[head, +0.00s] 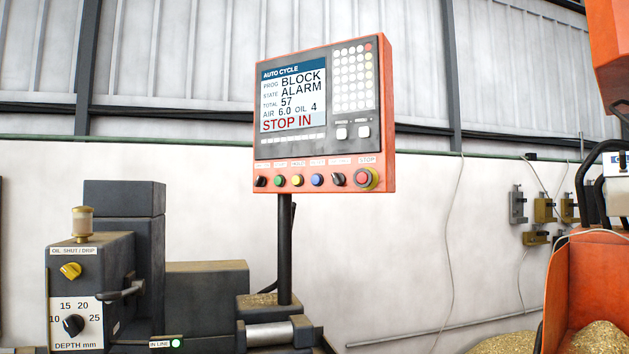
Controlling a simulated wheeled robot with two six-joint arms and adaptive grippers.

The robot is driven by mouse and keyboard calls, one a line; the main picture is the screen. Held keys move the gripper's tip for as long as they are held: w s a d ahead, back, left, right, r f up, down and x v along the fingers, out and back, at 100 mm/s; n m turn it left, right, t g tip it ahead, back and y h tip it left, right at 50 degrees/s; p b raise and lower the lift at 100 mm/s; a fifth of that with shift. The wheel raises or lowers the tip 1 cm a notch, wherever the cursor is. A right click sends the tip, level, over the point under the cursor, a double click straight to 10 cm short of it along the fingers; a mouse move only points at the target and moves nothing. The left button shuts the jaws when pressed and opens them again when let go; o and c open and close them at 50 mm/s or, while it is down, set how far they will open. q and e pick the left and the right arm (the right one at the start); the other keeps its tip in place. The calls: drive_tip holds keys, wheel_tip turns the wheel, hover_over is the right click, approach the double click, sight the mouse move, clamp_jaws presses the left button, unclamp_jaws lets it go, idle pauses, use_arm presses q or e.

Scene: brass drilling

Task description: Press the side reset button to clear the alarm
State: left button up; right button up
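The orange control panel (388,110) stands on a dark post in the middle of the head view. Its screen (293,96) reads AUTO CYCLE, STATE ALARM, TOTAL 57, AIR 6.0, OIL 4 and STOP IN, with BLOCK beside PROG. Along its lower edge are a green button (279,181), a yellow button (297,180), a blue button (317,180), two black knobs and a red stop button (362,178). The small labels above them are too blurred to read surely. I cannot identify a side reset button. Neither of my grippers shows.
A dark machine block (90,262) at left bears a yellow oil knob (71,271) and a black depth dial (73,325). A green lamp (176,343) sits beside the IN LINE label. An orange bin (590,275) with brass-coloured chips and dark hoses stand at right.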

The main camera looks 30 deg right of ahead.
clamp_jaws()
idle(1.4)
